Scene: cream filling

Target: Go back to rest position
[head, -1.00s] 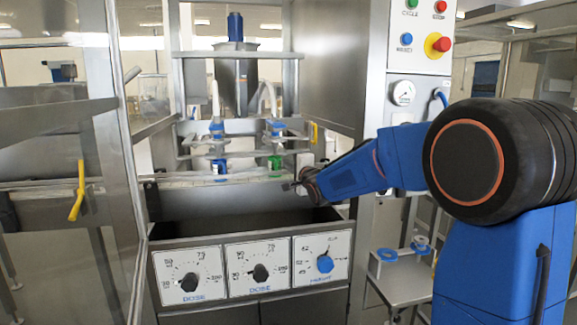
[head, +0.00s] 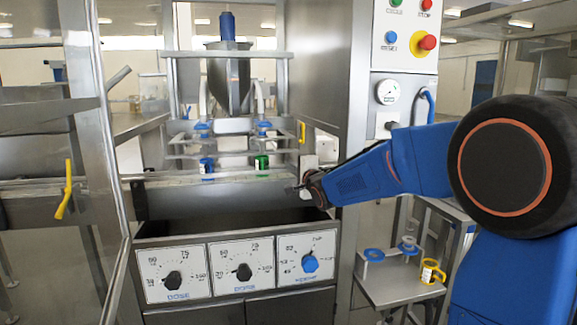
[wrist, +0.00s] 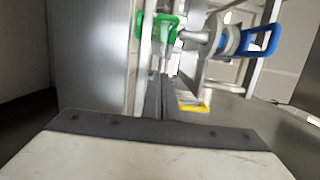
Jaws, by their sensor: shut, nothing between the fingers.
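My gripper (head: 297,189) is at the end of the blue arm, in front of the filling machine and above its open bin (head: 220,225). In the wrist view the dark fingers (wrist: 161,98) are together, with nothing between them. A green cup-like piece (head: 261,163) and a blue one (head: 206,167) sit at the machine's rail, left of and beyond my gripper. The green piece also shows in the wrist view (wrist: 160,27), beyond the fingertips. The gripper looks apart from both pieces.
The control column (head: 410,45) with buttons and a gauge stands behind my arm. Dials line the front panel (head: 240,263). A side table (head: 397,285) at the right holds blue rings and a yellow cup (head: 431,272). A frame with a yellow handle (head: 65,190) stands at the left.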

